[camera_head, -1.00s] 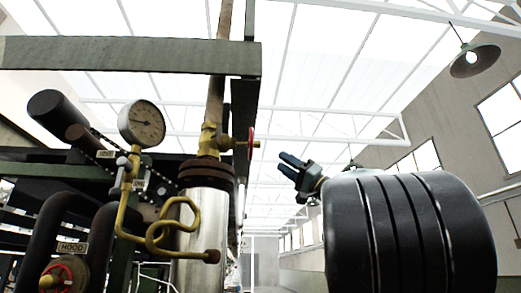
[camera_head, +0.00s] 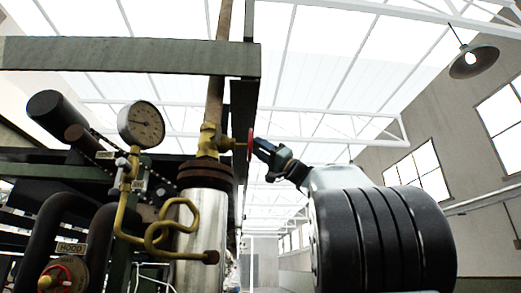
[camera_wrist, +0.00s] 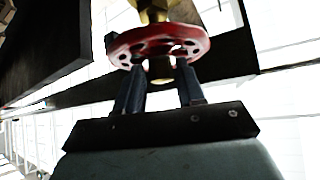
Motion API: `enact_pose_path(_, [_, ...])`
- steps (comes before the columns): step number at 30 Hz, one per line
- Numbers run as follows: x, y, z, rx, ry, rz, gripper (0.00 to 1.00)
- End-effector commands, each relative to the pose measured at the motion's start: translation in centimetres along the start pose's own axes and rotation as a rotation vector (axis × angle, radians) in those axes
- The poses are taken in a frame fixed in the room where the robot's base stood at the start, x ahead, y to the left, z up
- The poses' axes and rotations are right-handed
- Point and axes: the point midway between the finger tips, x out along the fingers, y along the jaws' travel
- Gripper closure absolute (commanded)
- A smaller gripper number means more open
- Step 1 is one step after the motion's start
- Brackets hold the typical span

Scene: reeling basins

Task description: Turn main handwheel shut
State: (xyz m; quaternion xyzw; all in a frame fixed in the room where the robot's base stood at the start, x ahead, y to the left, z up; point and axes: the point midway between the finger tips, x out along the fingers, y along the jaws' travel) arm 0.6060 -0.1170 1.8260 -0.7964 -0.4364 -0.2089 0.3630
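The red handwheel (camera_head: 250,144) sits edge-on at the end of a brass valve (camera_head: 209,140) on the vertical pipe. My gripper (camera_head: 262,148) reaches the wheel from the right in the head view. In the wrist view my gripper (camera_wrist: 160,90) has its two dark fingers apart, one on each side of the hub, with the tips at the wheel's near face. Whether the tips touch the wheel is unclear.
A pressure gauge (camera_head: 141,124) and looped brass tubing (camera_head: 172,222) stand left of the valve. A green beam (camera_head: 130,56) crosses above. A second red handwheel (camera_head: 64,275) is low at left, near a HOOD label (camera_head: 71,247). The right side is open room.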

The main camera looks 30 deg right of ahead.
Motion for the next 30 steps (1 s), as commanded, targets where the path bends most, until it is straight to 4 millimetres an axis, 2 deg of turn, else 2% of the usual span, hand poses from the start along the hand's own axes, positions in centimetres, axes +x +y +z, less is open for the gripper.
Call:
enact_pose_path(2, [-0.01, 0.00, 0.00, 0.000, 0.000, 0.000, 0.64])
enact_pose_path(13, [-0.04, 0.04, 0.00, 0.000, 0.000, 0.001, 0.99])
enact_pose_path(22, [-0.03, -0.05, 0.03, 0.024, -0.001, 0.027, 1.00])
enact_pose_path(30, [0.04, -0.33, 0.07, 0.135, -0.001, 0.136, 1.00])
